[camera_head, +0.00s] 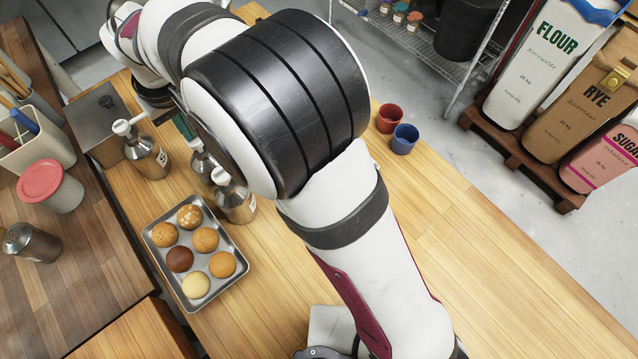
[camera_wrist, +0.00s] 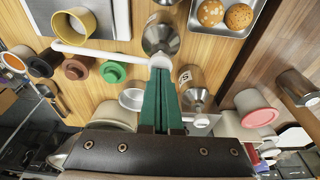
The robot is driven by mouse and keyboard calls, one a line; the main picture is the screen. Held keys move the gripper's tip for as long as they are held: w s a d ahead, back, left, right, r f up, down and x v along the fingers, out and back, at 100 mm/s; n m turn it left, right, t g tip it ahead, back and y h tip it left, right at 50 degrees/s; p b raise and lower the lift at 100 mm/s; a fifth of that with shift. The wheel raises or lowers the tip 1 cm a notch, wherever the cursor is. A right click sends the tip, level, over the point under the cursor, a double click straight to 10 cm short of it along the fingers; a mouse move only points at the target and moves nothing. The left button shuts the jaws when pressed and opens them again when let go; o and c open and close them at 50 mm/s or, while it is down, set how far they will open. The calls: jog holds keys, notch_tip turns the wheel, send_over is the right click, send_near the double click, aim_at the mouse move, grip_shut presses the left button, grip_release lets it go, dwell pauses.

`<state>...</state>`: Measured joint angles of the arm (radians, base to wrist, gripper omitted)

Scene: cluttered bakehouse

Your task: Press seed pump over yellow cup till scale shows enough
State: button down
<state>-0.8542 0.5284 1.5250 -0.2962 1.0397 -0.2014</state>
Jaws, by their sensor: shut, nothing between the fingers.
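My gripper (camera_wrist: 160,72) has its green fingers together, with the tips at the white head of a steel pump bottle (camera_wrist: 161,36); I cannot tell whether they touch it. The pump's long white spout (camera_wrist: 105,54) reaches left, its end near the yellow cup's (camera_wrist: 75,23) edge. The cup stands on a grey scale plate (camera_wrist: 112,18) in the wrist view; no display shows. A second pump bottle (camera_wrist: 194,90) stands right of the fingers. The head view shows steel pump bottles (camera_head: 234,203) beside my arm, which hides the yellow cup there. I cannot read which bottle holds seeds.
A bun tray (camera_head: 160,238) lies close to the pumps. A red cup (camera_head: 390,118) and blue cup (camera_head: 404,140) stand across the bench.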

jog(key=shift+f, duration=0.85)
jog(key=shift+r, duration=3.95)
jog(key=shift+d, duration=0.1)
jog(key=s+d+r+m+g, duration=0.1)
jog(key=s+d+m, duration=0.25)
jog(key=d, duration=0.85)
jog(key=s+d+r+m, duration=0.2)
jog(key=d+m, duration=0.3)
jog(key=d, duration=0.7)
jog(key=s+d+f+m, duration=0.2)
jog(key=s+d+m, duration=0.1)
jog(key=s, duration=0.4)
jog(key=s+d+f+m, duration=0.3)
jog(key=s+d, duration=0.2)
jog(key=s, duration=0.1)
jog(key=shift+s+d+f+g, duration=0.2)
jog(key=shift+s+d+g, duration=0.15)
jog(key=shift+g, duration=0.05)
